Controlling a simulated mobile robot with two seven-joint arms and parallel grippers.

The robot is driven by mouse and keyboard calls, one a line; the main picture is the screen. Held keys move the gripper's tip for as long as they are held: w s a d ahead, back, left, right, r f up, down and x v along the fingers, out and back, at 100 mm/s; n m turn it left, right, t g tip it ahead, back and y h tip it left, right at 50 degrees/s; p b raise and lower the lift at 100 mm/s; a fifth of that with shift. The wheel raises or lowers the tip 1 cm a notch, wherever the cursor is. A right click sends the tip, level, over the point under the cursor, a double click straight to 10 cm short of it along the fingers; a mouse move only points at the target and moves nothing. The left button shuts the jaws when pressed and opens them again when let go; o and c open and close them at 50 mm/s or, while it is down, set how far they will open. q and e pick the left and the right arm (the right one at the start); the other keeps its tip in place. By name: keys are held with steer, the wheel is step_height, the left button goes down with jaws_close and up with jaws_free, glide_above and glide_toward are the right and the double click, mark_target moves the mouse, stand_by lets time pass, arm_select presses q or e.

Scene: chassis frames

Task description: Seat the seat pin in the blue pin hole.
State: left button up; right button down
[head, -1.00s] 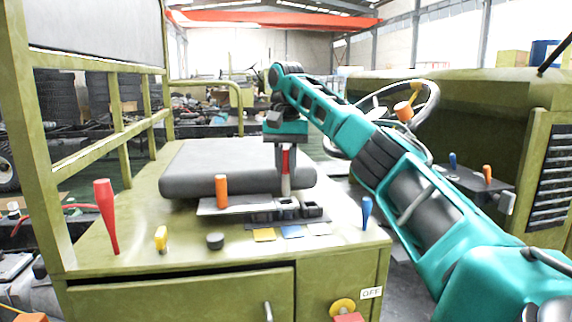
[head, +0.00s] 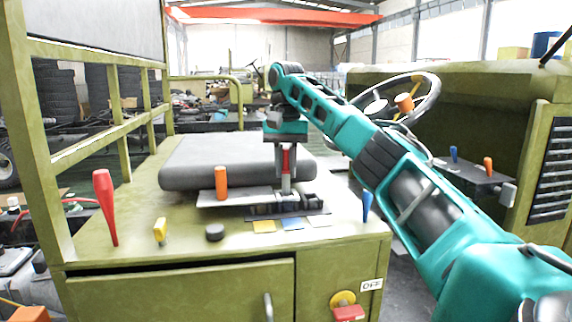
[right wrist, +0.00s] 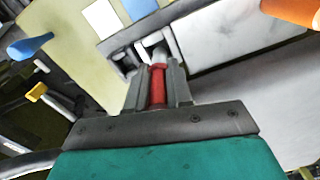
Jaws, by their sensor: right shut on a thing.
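The seat pin, with a red grip (head: 285,161) and a grey metal shank, is held upright in my right gripper (head: 286,170). The jaws are shut on its red part, also seen in the right wrist view (right wrist: 158,86). The shank's lower end is at the middle of the black hole blocks (head: 263,209), behind the blue label (head: 292,224). I cannot tell how far it is in the hole. The blue label also shows in the right wrist view (right wrist: 139,8). My left gripper is not in view.
An orange handle (head: 221,182) stands left of the blocks by a grey plate. A red lever (head: 105,207), a yellow knob (head: 160,231), a black knob (head: 215,233) and a blue lever (head: 367,206) surround the area.

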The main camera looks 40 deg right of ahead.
mark_target(286, 149)
steer(key=shift+f+b, duration=0.8)
steer(key=shift+f, duration=0.7)
steer(key=c, duration=0.9)
jaws_free()
steer(key=shift+c, duration=0.2)
step_height(286, 149, up, 9)
steer(key=p, duration=0.5)
steer(key=shift+r, duration=0.2)
step_height(286, 149, up, 2)
steer(key=shift+r, duration=0.75)
